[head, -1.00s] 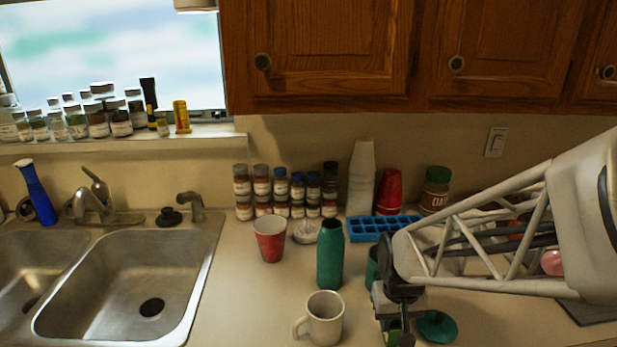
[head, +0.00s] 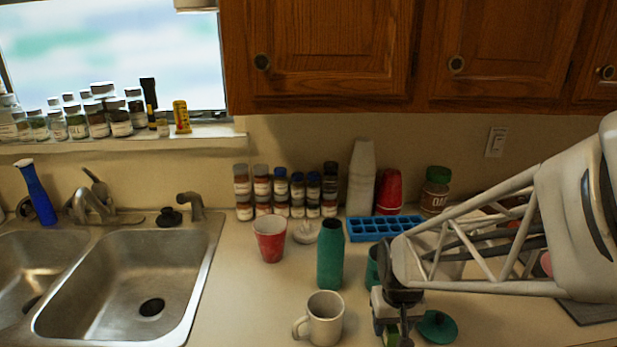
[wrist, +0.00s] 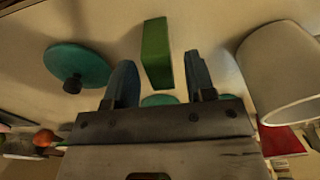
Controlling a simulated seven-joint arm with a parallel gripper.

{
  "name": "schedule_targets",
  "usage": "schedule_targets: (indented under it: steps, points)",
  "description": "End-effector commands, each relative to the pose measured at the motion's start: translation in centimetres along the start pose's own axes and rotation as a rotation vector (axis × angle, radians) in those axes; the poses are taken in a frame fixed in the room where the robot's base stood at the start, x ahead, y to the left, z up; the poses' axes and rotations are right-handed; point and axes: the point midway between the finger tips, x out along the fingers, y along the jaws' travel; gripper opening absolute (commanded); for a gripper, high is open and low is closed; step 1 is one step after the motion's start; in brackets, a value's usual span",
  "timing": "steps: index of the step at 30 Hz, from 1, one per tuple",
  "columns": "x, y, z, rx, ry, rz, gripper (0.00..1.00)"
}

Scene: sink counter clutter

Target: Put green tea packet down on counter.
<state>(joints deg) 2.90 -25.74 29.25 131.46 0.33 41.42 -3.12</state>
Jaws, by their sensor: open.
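The green tea packet (wrist: 156,50) shows in the wrist view as a narrow green block against the pale counter (wrist: 215,20). It lies between and just past the fingertips of my gripper (wrist: 159,68), with a clear gap on each side. The gripper is open and holds nothing. It appears to rest on the counter, though the exact contact is hard to tell. In the head view my gripper (head: 392,328) points down low over the counter, right of the white mug, and mostly hides the packet.
A white mug (head: 325,318) stands close left of the gripper; a teal lid (head: 438,327) lies close right. A teal bottle (head: 330,255), red cup (head: 270,238) and blue ice tray (head: 383,228) stand behind.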

Motion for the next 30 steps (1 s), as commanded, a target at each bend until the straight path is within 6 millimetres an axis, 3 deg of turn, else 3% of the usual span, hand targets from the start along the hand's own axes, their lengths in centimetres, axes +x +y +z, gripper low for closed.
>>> schedule_targets:
  steps: [11, 30]
  points:
    - [-1.6, 0.0, -0.1, 0.0, 0.002, 0.0, 0.5]
    - [-10.9, 0.0, -0.1, 0.0, 0.002, 0.0, 0.5]
